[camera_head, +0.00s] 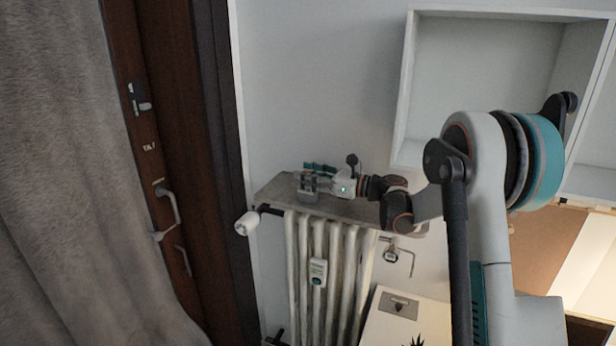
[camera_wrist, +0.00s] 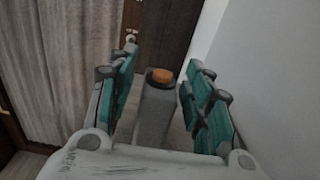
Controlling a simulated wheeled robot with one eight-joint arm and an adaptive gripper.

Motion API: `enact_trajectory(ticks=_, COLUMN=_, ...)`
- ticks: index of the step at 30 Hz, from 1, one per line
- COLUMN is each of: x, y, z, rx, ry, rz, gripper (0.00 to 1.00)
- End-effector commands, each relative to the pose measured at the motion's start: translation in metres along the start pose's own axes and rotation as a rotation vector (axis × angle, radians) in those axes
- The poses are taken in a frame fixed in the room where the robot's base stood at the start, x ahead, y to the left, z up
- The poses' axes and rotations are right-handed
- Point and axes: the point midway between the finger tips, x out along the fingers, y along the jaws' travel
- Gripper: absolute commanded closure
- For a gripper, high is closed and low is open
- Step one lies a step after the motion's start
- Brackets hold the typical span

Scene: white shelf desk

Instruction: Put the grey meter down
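The grey meter (camera_wrist: 155,118), a narrow grey body with an orange top, stands between my fingers in the wrist view. In the head view, a small grey body (camera_head: 308,193) at my fingertips appears to be the same meter, at the board above the radiator. My gripper (camera_wrist: 158,92) has its teal pads spread, with a visible gap on each side of the meter. In the head view my gripper (camera_head: 312,180) is low over the board (camera_head: 352,211). The meter's base is hidden, so its contact with the board is not clear.
A white radiator (camera_head: 335,262) with a small white device (camera_head: 318,272) is under the board. A white valve knob (camera_head: 247,222) sticks out at its left. A dark door (camera_head: 170,120) and grey curtain (camera_head: 65,160) are left. A white wall shelf (camera_head: 480,80) is upper right.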

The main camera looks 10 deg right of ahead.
Motion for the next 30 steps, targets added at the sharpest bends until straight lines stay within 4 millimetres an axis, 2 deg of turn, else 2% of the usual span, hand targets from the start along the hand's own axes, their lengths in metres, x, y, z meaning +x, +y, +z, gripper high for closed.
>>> enact_trajectory(ticks=5, x=0.000, y=0.000, z=0.005, rx=0.000, ry=0.000, rz=0.000, gripper=0.54)
enact_trajectory(ticks=15, x=-0.053, y=-0.001, z=0.004, rx=0.000, ry=0.000, rz=-0.002, gripper=0.54)
enact_trajectory(ticks=19, x=-0.068, y=0.000, z=0.004, rx=0.000, ry=0.000, rz=-0.002, gripper=0.54)
enact_trajectory(ticks=30, x=-0.075, y=0.000, z=0.003, rx=0.000, ry=0.000, rz=0.000, gripper=0.54)
